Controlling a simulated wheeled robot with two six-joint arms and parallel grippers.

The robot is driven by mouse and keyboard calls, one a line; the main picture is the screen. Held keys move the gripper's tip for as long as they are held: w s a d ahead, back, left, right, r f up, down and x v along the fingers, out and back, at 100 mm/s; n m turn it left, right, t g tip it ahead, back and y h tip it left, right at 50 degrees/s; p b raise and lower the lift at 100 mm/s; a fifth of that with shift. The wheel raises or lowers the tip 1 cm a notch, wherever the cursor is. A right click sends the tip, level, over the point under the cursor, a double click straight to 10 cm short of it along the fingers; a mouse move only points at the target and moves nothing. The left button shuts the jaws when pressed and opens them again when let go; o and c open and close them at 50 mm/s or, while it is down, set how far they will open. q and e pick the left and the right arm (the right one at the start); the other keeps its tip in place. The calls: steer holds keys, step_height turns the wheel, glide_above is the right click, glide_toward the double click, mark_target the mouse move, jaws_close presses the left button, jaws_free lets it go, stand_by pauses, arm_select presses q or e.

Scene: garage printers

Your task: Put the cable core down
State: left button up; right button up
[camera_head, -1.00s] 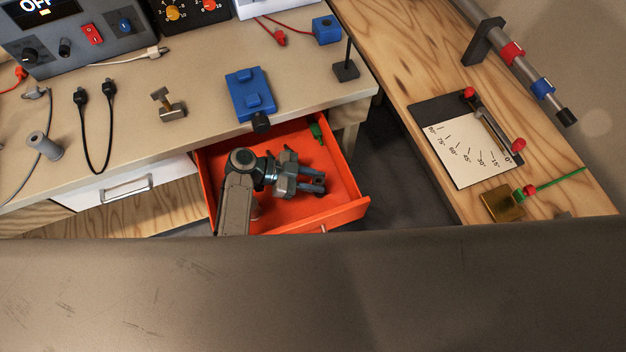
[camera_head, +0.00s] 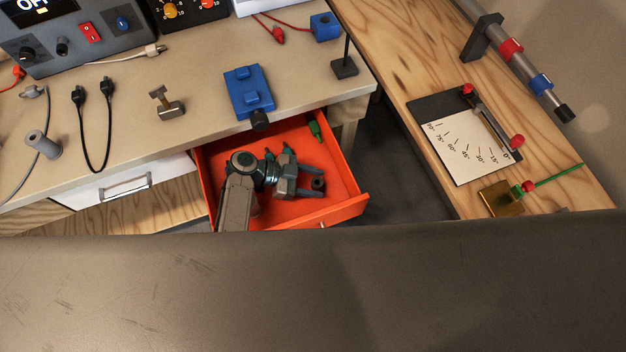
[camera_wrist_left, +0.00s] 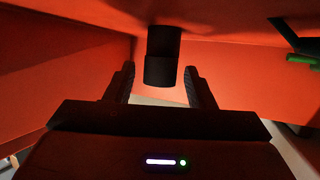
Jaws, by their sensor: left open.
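The cable core, a short dark cylinder (camera_head: 319,184), is in the open orange drawer (camera_head: 345,209). In the left wrist view the core (camera_wrist_left: 162,62) stands between my two fingers, with a gap on each side. My left gripper (camera_head: 313,182) is inside the drawer, its fingers spread and pointing right around the core. It also shows in the left wrist view (camera_wrist_left: 161,85), open. Whether the core rests fully on the drawer floor is hard to tell. My right gripper is not in view.
A green piece (camera_head: 314,127) lies at the drawer's back right; another green bit (camera_head: 287,149) shows behind my gripper. The drawer walls stand close around my arm. The blue clamp-like block (camera_head: 249,92) sits on the bench above.

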arm_select(q)
steer(key=shift+r, duration=0.1)
steer(key=shift+r+p, duration=0.25)
steer(key=shift+p, duration=0.1)
steer(key=b+v, duration=0.1)
steer(key=v, duration=0.2)
steer(key=b+v, duration=0.1)
steer(key=v, duration=0.3)
steer(key=b+v, duration=0.2)
steer(key=v, duration=0.2)
steer(key=shift+f, duration=0.3)
steer(key=shift+a+r, duration=0.35)
steer(key=shift+a, duration=0.15)
